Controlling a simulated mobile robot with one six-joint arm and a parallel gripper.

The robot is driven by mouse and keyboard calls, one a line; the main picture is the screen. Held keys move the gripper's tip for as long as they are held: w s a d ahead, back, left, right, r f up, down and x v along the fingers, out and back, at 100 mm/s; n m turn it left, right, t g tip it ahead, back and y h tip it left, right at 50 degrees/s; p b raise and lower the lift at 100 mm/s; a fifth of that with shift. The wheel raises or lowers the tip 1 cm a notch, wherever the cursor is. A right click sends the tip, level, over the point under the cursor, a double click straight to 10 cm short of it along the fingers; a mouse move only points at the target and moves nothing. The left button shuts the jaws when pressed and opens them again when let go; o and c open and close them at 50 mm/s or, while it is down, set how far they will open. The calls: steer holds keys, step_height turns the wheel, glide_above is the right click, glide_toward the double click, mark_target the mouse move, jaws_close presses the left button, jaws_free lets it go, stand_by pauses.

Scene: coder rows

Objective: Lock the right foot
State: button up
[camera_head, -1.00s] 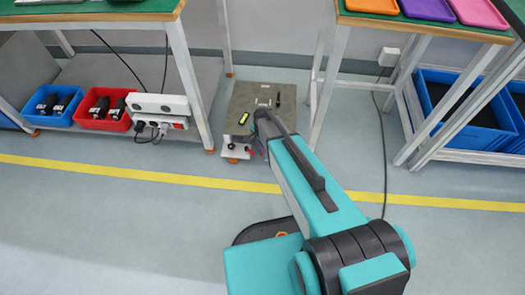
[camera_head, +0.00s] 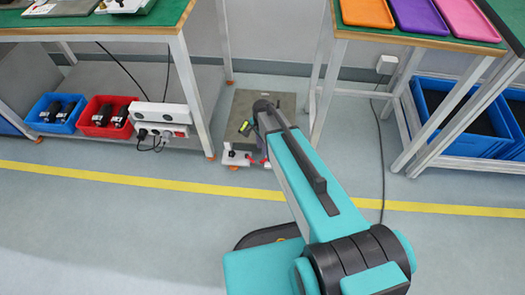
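A low grey unit (camera_head: 245,103) stands on the floor in the gap between two tables. A white bar (camera_head: 236,160) runs along its front. A foot with a black knob (camera_head: 232,153) shows at the bar's left end. A small red part (camera_head: 266,163) shows near the bar's right end, which I take to be the right foot; my arm partly covers it, and I cannot tell whether it is locked. My teal and black arm reaches over the unit's right side. My gripper is hidden beyond the arm, so its fingers do not show.
A yellow-green item (camera_head: 245,127) lies on the unit. Table legs stand close on both sides. A red bin (camera_head: 104,131), a blue bin (camera_head: 50,125) and a white power box (camera_head: 158,113) sit on the left shelf. A cable (camera_head: 385,150) hangs at right. The floor in front is clear.

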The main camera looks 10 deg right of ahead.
steer(key=shift+r+p, duration=0.35)
steer(key=shift+r, duration=1.65)
steer(key=shift+r, duration=0.1)
steer(key=s+r+n+g+p, duration=0.1)
steer(key=s+r+n+p, duration=0.2)
steer(key=s+p, duration=0.4)
steer(key=s+d+r+n+g+p, duration=0.1)
steer(key=s+r+n+p, duration=0.3)
steer(key=s, duration=1.1)
steer(key=s+d+r+n+g+p, duration=0.1)
steer(key=s+r+n+g+p, duration=0.2)
steer(key=s+n+p, duration=0.3)
steer(key=shift+s+d+r+n+p, duration=0.2)
steer(key=shift+s+r+n+p, duration=0.25)
steer(key=shift+s+p, duration=2.5)
steer(key=shift+w, duration=0.2)
